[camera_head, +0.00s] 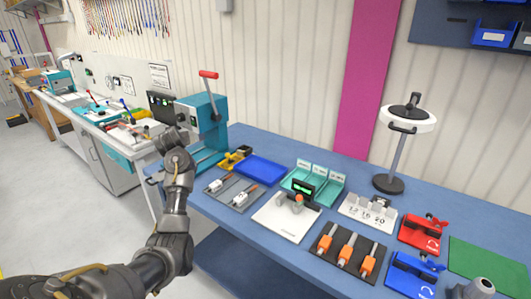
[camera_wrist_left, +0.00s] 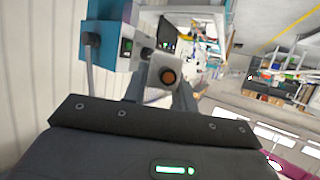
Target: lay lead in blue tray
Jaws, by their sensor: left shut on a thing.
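The blue tray (camera_head: 262,170) lies flat on the blue bench, near its back edge. My left gripper (camera_head: 172,140) is raised to the left of the tray, in front of the teal press. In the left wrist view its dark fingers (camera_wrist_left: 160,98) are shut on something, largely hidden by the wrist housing. A grey block with a dark orange round face shows just beyond the fingers; I cannot tell whether it is held. I cannot make out the lead clearly in either view. My right gripper is not seen.
The teal press (camera_head: 208,118) with a red-knobbed lever stands left of the tray. A yellow-black tool (camera_head: 236,157), grey mats with white parts (camera_head: 233,191), teal bins (camera_head: 313,184) and a white scale (camera_head: 285,218) surround the tray. Orange-handled tools (camera_head: 346,250) lie farther right.

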